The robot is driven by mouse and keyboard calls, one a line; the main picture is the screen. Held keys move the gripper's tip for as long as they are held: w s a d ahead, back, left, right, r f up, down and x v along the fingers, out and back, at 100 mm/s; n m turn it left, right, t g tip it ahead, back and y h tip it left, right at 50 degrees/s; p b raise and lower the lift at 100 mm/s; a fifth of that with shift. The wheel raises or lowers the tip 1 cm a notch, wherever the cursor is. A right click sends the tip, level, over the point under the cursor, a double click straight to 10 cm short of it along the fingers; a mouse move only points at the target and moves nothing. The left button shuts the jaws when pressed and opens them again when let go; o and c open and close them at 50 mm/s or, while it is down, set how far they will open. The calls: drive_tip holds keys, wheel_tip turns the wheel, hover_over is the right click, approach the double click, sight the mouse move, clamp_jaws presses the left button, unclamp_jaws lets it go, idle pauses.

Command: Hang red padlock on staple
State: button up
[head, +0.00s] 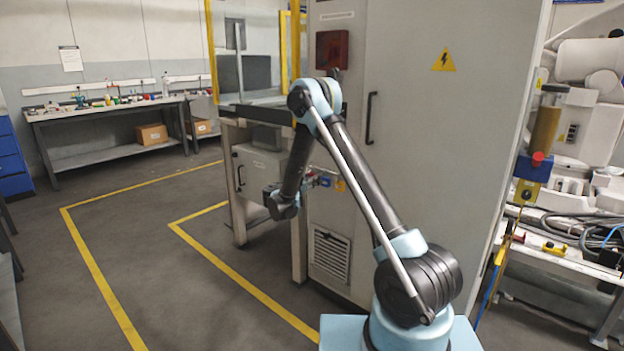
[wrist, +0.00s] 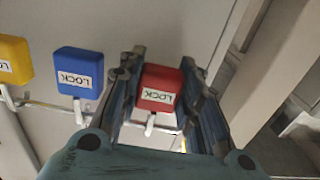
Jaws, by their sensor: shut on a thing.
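In the wrist view the red padlock (wrist: 158,84), marked LOCK, is between the two fingers of my gripper (wrist: 161,72). The gripper is shut on its body. A pale metal piece below the red padlock is at the bar (wrist: 55,108); I cannot tell whether its shackle is hooked there or free. In the head view the gripper end of my arm is low beside the grey cabinet (head: 440,150), and the red padlock is too small to make out. I cannot pick out the staple with certainty.
A blue padlock (wrist: 79,75) and a yellow padlock (wrist: 14,60) hang left of my gripper in the wrist view. The blue one also shows in the head view (head: 325,182). A workbench (head: 110,108) stands at the far left. The floor (head: 150,230) at left is clear.

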drive_tip(key=shift+r, duration=0.85)
idle(0.5)
drive_tip(key=v, duration=1.3)
idle(0.9)
